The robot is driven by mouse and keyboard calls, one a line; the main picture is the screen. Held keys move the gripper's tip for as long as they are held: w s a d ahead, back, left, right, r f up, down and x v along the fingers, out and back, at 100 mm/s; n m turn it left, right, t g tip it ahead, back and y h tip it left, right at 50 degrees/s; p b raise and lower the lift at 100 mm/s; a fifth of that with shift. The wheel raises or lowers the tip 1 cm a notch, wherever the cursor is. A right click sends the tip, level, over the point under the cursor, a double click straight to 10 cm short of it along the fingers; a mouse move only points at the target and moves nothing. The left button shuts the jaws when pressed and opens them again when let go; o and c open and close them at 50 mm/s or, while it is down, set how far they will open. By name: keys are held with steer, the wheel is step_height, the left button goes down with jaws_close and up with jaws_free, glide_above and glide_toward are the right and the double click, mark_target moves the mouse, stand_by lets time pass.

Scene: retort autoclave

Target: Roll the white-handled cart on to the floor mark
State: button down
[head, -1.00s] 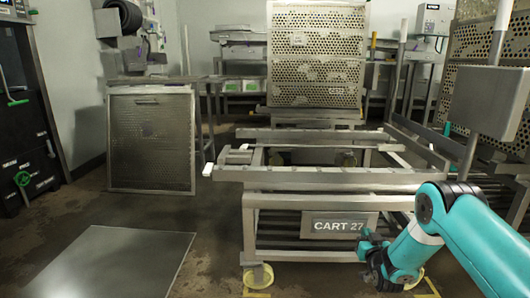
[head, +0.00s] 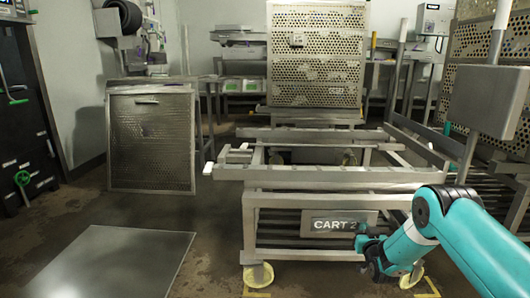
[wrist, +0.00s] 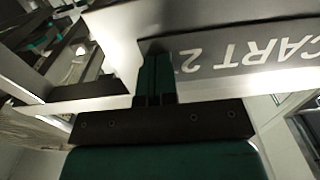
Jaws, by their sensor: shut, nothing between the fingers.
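My gripper (head: 362,243) is low at the cart's front, by the plate's right end. In the wrist view its fingers (wrist: 155,78) are shut and empty, in front of or against the plate (wrist: 240,60); contact cannot be told. Yellow floor marking (head: 257,294) shows near the left front caster (head: 257,275), and another piece (head: 432,286) near the right one.
A flat metal plate (head: 120,262) lies on the floor at the front left. A perforated panel (head: 150,142) stands behind it. A tall perforated crate (head: 316,60) is behind the cart. A grey box on a post (head: 492,100) is at the right.

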steer(key=shift+w, duration=0.35)
steer(key=s+b, duration=0.1)
steer(key=s, duration=0.2)
steer(key=s+b, duration=0.1)
steer(key=s, duration=0.1)
steer(key=shift+s+a+f+b, duration=0.1)
steer(key=shift+s+f+b, duration=0.1)
steer(key=shift+f+b, duration=0.15)
stand_by(1.1)
steer(key=s+b, duration=0.1)
steer(key=b, duration=0.1)
steer(key=s+b, duration=0.1)
steer(key=b, duration=0.2)
steer(key=shift+r, duration=0.35)
